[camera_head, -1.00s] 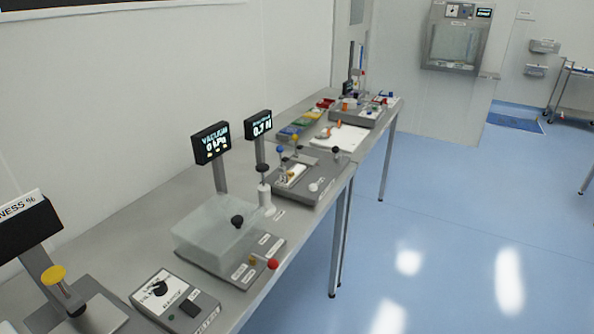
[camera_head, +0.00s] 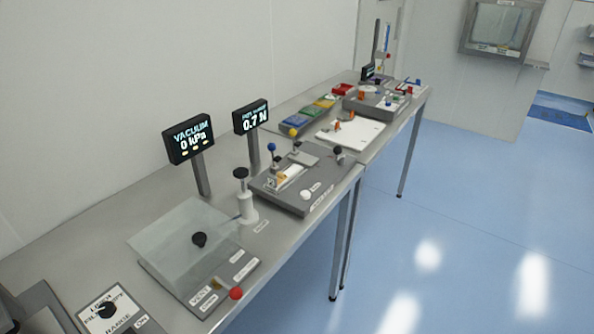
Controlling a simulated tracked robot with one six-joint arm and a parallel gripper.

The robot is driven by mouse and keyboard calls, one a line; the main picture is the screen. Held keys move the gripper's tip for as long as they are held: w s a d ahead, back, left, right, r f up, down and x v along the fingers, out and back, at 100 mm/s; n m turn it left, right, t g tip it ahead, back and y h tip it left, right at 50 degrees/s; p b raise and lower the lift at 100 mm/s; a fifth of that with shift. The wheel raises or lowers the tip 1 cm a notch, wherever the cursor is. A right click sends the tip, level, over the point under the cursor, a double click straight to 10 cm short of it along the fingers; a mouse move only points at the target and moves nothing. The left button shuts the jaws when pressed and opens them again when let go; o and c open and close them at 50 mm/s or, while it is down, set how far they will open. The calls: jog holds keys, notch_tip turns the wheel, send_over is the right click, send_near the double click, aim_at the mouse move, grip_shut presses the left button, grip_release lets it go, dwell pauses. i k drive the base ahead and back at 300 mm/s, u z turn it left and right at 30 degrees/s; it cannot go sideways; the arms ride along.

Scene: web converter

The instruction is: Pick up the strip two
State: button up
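I cannot pick out strip two by any label. A small pale strip-like piece (camera_head: 287,177) lies on the grey test fixture (camera_head: 318,202) under the 0.7 N display (camera_head: 251,117); I cannot tell whether it is a strip. Farther along the bench, a white board (camera_head: 366,131) carries small orange-topped parts, too small to make out. My gripper is not in view.
A steel bench (camera_head: 120,225) runs from lower left to upper middle against the wall. On it stand a clear vacuum box (camera_head: 178,235), a vacuum display (camera_head: 188,138) and colored trays (camera_head: 309,116). Blue floor (camera_head: 470,220) is open to the right.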

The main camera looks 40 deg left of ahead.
aim_at(275, 184)
jog(key=i, duration=1.95)
jog(key=u, duration=3.2)
